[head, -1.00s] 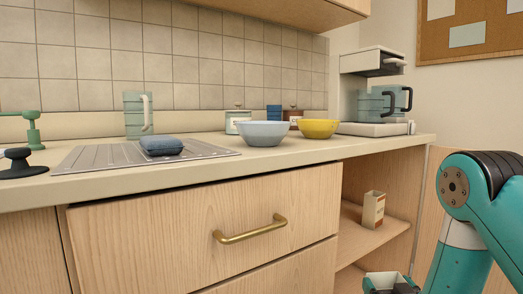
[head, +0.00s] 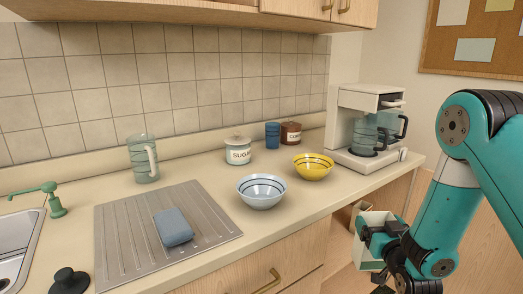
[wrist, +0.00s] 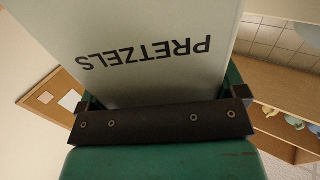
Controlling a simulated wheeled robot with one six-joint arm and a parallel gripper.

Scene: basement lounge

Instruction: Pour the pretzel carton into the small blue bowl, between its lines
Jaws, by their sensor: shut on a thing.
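The small blue bowl (head: 262,199) stands upright on the counter, left of the yellow bowl. Dark lines ring its inside, and I see no contents in it. My gripper (head: 372,238) is shut on the pretzel carton (head: 366,256), a pale box with an open top, held roughly upright to the right of the counter's front edge, apart from the bowl. In the wrist view the carton (wrist: 150,75) fills the space between the jaws, its PRETZELS lettering upside down. The carton's contents are hidden.
The yellow bowl (head: 313,168) stands right of the blue one. A coffee maker (head: 362,125) stands at right. A sponge (head: 173,227) lies on the drainboard (head: 115,240).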

